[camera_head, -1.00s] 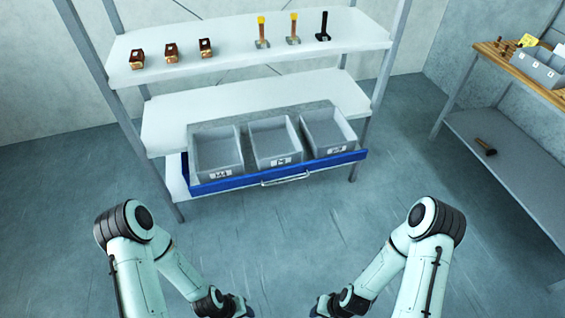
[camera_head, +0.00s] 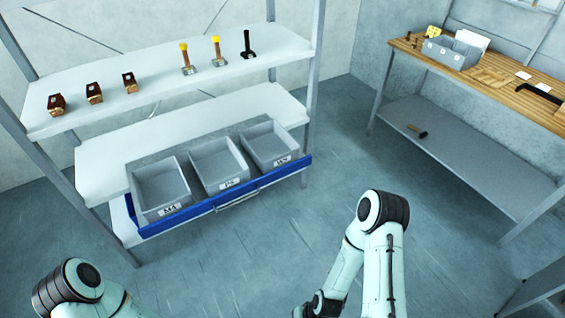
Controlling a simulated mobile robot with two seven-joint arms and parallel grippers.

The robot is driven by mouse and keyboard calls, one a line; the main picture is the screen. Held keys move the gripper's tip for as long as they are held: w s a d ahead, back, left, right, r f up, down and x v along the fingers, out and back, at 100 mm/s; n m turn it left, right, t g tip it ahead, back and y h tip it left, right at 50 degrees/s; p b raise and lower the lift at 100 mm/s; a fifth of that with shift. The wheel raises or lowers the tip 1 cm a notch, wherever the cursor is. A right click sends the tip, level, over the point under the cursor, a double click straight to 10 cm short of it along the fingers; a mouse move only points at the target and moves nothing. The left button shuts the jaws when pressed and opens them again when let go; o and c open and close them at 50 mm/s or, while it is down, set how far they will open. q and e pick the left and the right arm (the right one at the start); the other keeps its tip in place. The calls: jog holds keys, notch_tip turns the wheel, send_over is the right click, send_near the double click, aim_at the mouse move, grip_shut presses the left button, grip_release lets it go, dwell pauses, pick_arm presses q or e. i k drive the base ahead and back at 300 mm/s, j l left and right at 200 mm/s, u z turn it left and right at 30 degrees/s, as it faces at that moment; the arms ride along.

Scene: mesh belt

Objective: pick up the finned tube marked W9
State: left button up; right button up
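I cannot make out a finned tube marked W9. On the upper shelf stand two upright pieces with yellow tops, one on the left (camera_head: 185,59) and one on the right (camera_head: 218,51), and a black upright piece (camera_head: 248,45). Three small brown blocks (camera_head: 94,93) sit to their left. No marking on these is readable. My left arm enters at the bottom left and my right arm at the bottom centre-right. Both grippers lie below the picture's edge, well away from the shelves.
A blue-fronted drawer (camera_head: 225,197) holds three grey bins (camera_head: 160,187) with small labels. At right, a wooden-topped bench (camera_head: 490,76) carries a grey divided box (camera_head: 450,53) and a black angled piece (camera_head: 541,92). Floor between is open.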

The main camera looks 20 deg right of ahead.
aim_at(55, 106)
jog(key=i+j+u, duration=0.25)
jog(key=j, duration=0.3)
jog(key=i+j+u, duration=0.3)
jog(key=j, duration=0.2)
jog(key=i, duration=0.05)
